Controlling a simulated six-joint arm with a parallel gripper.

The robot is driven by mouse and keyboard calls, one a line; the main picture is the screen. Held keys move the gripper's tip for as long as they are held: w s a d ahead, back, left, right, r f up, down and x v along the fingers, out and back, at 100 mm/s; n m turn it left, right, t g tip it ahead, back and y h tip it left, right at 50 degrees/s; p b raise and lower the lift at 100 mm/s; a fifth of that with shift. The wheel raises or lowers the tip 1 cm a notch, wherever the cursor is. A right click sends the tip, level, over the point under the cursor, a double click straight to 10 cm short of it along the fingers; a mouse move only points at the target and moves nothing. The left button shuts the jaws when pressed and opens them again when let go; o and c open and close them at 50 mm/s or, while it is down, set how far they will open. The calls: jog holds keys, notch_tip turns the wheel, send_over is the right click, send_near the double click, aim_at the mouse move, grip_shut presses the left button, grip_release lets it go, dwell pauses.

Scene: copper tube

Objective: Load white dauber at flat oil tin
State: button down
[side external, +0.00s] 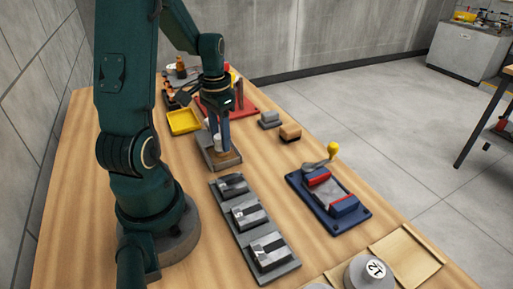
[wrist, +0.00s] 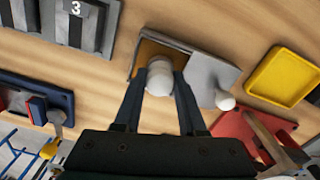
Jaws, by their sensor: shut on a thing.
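My gripper (side external: 222,130) points down over the flat oil tin (side external: 226,163), with its dark fingers shut on the white dauber (wrist: 159,76). In the wrist view the dauber's rounded white top sits between the fingertips (wrist: 160,88). The tin shows there as an amber-brown part (wrist: 150,50) at left and a grey part (wrist: 208,68) at right. The dauber is above or at the amber part; its lower end is hidden, so I cannot tell whether it touches. A second small white rounded piece (wrist: 225,101) shows beside the grey part.
Grey slotted blocks (side external: 250,222) stand in front. Small grey (side external: 270,119) and brown (side external: 290,131) blocks lie right of the tin.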

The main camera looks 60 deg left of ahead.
dwell(0.3)
jog(key=shift+r, duration=3.5)
jog(key=shift+w+d, duration=0.25)
jog(key=shift+d, duration=0.05)
jog(key=w+d+r+m, duration=0.1)
jog(key=w+d+r, duration=0.2)
jog(key=d, duration=0.4)
jog(key=w+d+r+m, duration=0.2)
jog(key=w+d+r, duration=0.1)
jog(key=d, duration=0.5)
jog(key=shift+w+r, duration=0.15)
jog(key=shift+r, duration=0.15)
